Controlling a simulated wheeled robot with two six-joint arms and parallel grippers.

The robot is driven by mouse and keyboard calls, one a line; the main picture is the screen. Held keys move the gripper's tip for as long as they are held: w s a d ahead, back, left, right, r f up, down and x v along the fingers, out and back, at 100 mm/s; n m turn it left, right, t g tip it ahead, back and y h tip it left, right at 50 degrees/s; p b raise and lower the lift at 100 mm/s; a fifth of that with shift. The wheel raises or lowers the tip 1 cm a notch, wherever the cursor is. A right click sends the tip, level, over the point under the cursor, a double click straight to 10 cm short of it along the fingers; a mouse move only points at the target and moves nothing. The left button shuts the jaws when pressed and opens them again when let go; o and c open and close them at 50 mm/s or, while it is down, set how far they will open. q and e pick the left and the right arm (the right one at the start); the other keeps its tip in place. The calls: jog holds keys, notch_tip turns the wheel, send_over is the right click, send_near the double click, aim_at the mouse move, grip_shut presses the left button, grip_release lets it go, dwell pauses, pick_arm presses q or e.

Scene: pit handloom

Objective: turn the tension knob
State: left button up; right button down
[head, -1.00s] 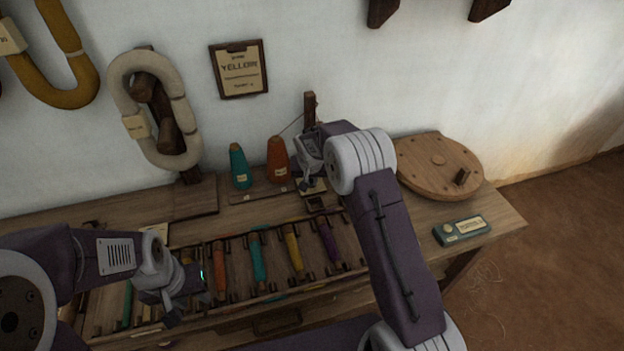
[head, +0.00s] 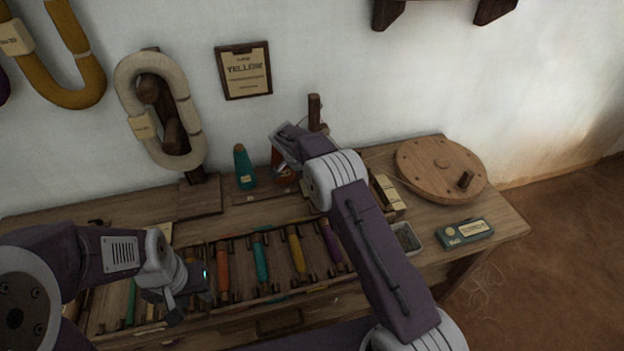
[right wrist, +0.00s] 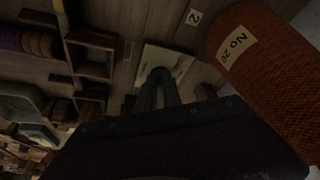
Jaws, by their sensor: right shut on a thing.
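My right gripper (right wrist: 160,88) has its fingers close together over the middle of a pale square plate (right wrist: 183,62) in the right wrist view. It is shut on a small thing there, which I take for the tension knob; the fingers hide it. In the head view the right gripper (head: 286,150) is beside the orange cone (head: 276,158), near the foot of a wooden post (head: 314,110).
The orange cone (right wrist: 262,60) is close on the right in the wrist view. A teal cone (head: 244,168) stands left of it. Several coloured bobbins lie in a rack (head: 265,291) in front. A round wooden disc (head: 425,170) and a green box (head: 465,232) are at right.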

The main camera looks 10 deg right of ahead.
dwell(0.4)
jog(key=c, duration=1.5)
grip_release()
jog(key=shift+r, duration=0.1)
jog(key=p+v, duration=0.2)
jog(key=v, duration=0.7)
jog(key=shift+w, duration=0.15)
